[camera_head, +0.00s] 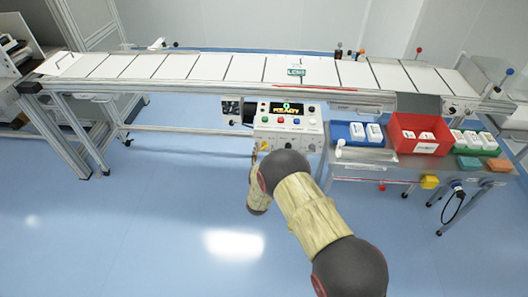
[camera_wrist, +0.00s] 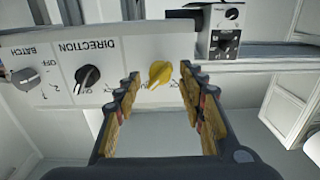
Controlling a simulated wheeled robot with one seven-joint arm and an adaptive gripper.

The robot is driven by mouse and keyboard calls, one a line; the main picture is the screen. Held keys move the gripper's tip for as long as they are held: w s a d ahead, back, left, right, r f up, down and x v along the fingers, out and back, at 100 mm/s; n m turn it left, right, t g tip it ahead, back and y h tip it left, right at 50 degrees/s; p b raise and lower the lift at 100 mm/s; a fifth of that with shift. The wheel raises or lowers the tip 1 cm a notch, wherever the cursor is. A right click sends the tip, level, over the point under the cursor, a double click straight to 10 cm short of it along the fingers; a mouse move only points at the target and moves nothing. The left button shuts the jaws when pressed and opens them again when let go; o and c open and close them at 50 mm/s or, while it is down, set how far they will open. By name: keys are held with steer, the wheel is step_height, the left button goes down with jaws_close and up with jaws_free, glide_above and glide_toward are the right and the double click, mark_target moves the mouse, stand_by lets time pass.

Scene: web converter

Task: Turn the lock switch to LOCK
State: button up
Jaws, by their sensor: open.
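The lock switch is a yellow rotary knob (camera_wrist: 159,74) on the white panel face, and it appears upside down in the wrist view. Its grip is tilted, running from upper right to lower left in that view. The lettering beside it is partly hidden by my fingers, so I cannot read its setting. My gripper (camera_wrist: 159,76) is open, with one finger on each side of the knob and visible gaps between. In the head view, the control box (camera_head: 287,127) hangs under the conveyor, with my gripper (camera_head: 261,149) at its lower left.
A black DIRECTION knob (camera_wrist: 87,77) and a grey BATCH knob (camera_wrist: 25,79) sit beside the yellow one. A small box with a black dial (camera_wrist: 228,28) is nearby. The conveyor (camera_head: 210,68) runs above; a side table with a red bin (camera_head: 418,146) stands to the right.

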steer(key=shift+w, duration=0.4)
steer(key=shift+c, duration=0.3)
jaws_close()
